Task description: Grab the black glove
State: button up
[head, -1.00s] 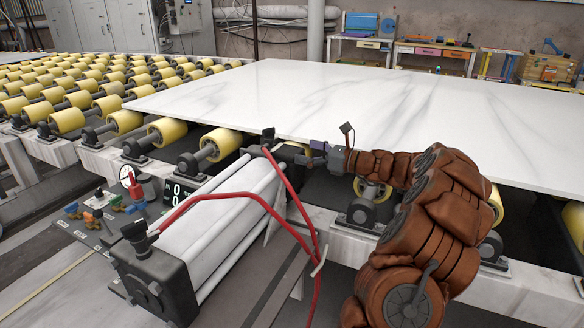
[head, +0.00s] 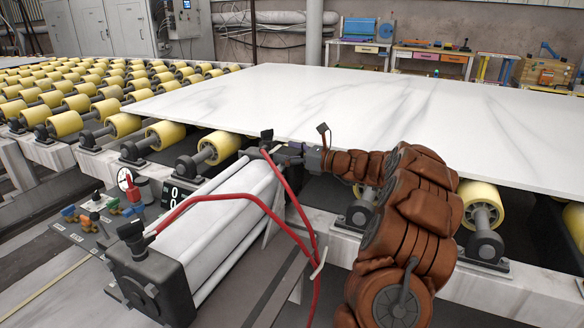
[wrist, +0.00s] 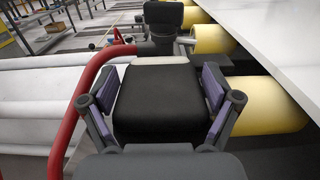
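I cannot make out a black glove in either view. My gripper (wrist: 163,90) shows in the wrist view with its two purple-padded fingers spread apart. A black block-like part (wrist: 162,100) with a pale far edge fills the space between or just beyond the fingers; whether they touch it, I cannot tell. In the head view my gripper (head: 290,156) is at the far black end of a large white cylinder, partly hidden by the red hoses and small black fittings.
The white cylinder (head: 225,215) has red hoses (head: 285,180) looping over it. A white stone slab (head: 380,115) lies on yellow rollers (head: 65,125) close behind my gripper. A small control panel (head: 95,220) with colored levers stands left of the cylinder.

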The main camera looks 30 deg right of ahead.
jog(key=c, duration=0.6)
jog(key=shift+s+r, duration=0.1)
jog(key=shift+r, duration=0.05)
